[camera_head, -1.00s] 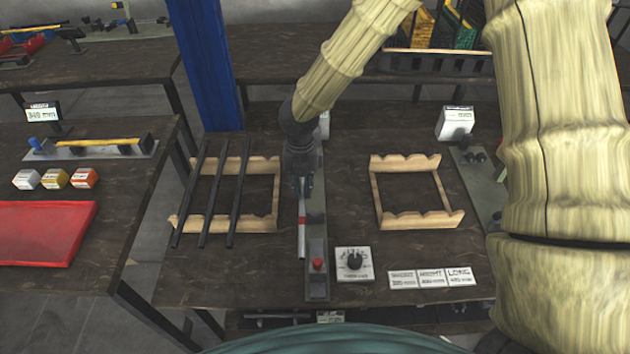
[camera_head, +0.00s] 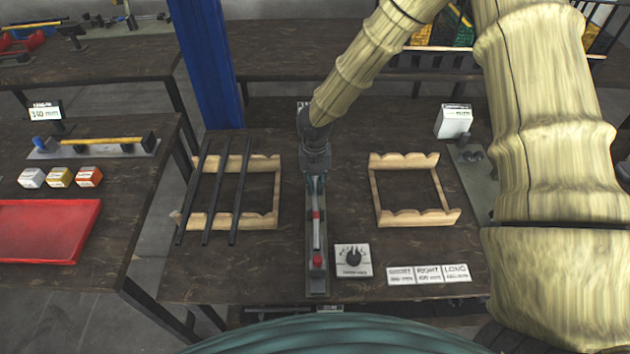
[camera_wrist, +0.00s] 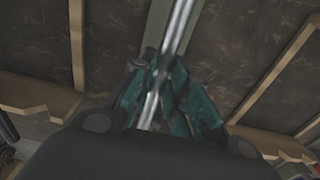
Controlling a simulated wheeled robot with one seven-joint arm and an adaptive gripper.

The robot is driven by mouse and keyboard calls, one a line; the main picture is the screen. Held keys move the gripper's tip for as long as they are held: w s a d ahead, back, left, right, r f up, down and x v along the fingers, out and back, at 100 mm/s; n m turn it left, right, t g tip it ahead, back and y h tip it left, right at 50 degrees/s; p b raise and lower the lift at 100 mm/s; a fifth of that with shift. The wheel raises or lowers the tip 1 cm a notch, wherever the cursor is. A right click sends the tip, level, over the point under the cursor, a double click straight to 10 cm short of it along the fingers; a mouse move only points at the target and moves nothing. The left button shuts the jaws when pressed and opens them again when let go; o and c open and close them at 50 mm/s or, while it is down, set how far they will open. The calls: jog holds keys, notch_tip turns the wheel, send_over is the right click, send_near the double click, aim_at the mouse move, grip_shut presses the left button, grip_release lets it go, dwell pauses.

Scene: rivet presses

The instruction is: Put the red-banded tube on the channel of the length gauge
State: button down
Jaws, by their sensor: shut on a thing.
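The red-banded tube (camera_head: 316,228) is a thin silvery rod with a red band. My gripper (camera_head: 316,183) is shut on it near its far end, and the near part sticks out toward the front. The tube lies along and over the length gauge (camera_head: 317,284), a long narrow grey-green plate with a red knob near its front end. I cannot tell whether the tube touches the channel. In the wrist view the silvery tube (camera_wrist: 178,32) runs between the teal fingers of my gripper (camera_wrist: 160,95). The far part of the gauge is hidden behind my gripper and arm.
A wooden rack (camera_head: 262,222) with several dark rods stands left of the gauge. An empty wooden rack (camera_head: 430,217) stands to the right. A red tray (camera_head: 45,232) is on the left table.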

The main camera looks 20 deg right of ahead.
aim_at(315, 186)
jog(key=c, duration=1.4)
grip_release()
jog(key=shift+r, duration=0.1)
notch_tip(315, 186, up, 12)
jog(key=shift+f+b, duration=0.1)
jog(key=shift+b, duration=0.75)
